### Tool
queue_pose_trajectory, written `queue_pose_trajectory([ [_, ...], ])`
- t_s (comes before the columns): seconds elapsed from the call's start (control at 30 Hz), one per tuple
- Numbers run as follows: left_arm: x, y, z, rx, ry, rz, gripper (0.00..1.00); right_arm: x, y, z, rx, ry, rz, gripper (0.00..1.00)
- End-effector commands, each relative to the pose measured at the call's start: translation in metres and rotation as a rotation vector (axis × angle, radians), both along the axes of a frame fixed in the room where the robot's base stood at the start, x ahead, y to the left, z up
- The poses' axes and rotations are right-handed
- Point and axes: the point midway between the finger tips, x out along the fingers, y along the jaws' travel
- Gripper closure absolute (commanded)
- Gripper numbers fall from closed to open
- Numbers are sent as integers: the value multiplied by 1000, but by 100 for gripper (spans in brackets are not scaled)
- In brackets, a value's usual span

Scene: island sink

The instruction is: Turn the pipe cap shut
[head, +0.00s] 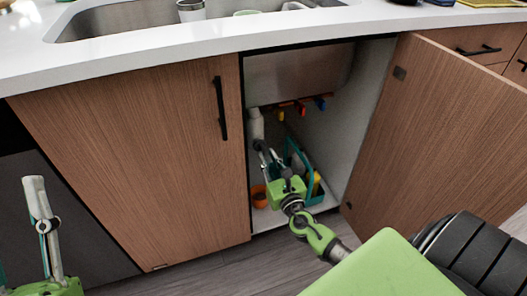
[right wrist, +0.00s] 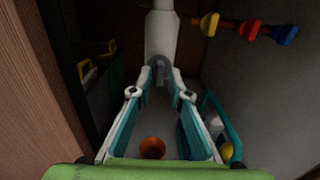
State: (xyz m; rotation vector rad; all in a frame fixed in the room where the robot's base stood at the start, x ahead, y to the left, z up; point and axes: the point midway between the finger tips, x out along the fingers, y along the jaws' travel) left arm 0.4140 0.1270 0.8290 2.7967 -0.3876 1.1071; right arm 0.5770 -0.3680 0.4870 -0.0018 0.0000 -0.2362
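A white upright pipe-like part (right wrist: 162,35) hangs at the top middle of the right wrist view; in the head view its pale body (head: 256,124) shows inside the open cabinet under the sink. I cannot make out a separate cap on it. My right gripper (right wrist: 163,78) reaches into the cabinet, its fingers converging at the lower end of this part, around a small grey arched piece. Whether they touch or grip it is unclear. It also shows in the head view (head: 264,153). My left gripper (head: 36,188) is at the far left, outside the cabinet, seen side-on.
The cabinet door (head: 430,125) stands open on the right; the left door (head: 140,160) is shut. Yellow, red and blue valve handles (right wrist: 247,28) are on the cabinet's right side. Below are an orange cup (right wrist: 152,147) and a teal caddy (right wrist: 222,128).

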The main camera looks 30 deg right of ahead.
Motion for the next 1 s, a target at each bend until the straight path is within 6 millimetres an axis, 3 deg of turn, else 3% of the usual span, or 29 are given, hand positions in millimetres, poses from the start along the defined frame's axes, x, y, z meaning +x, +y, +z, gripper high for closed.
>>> queue_pose_trajectory([
  [0.1,-7,1,5,-13,-42,-3,60,19,-5,0,1,-2,-2,83],
  [0.3,-15,2,12,-27,-87,-5,60,35,-8,0,2,0,0,83],
  [0.63,-16,2,14,-29,-97,-6,60,37,-9,0,2,1,0,83],
  [0.7,-16,2,14,-29,-97,-6,60,37,-9,0,2,1,0,100],
  [1.0,-17,3,14,-31,-102,-6,60,37,-9,0,11,-2,0,100],
])
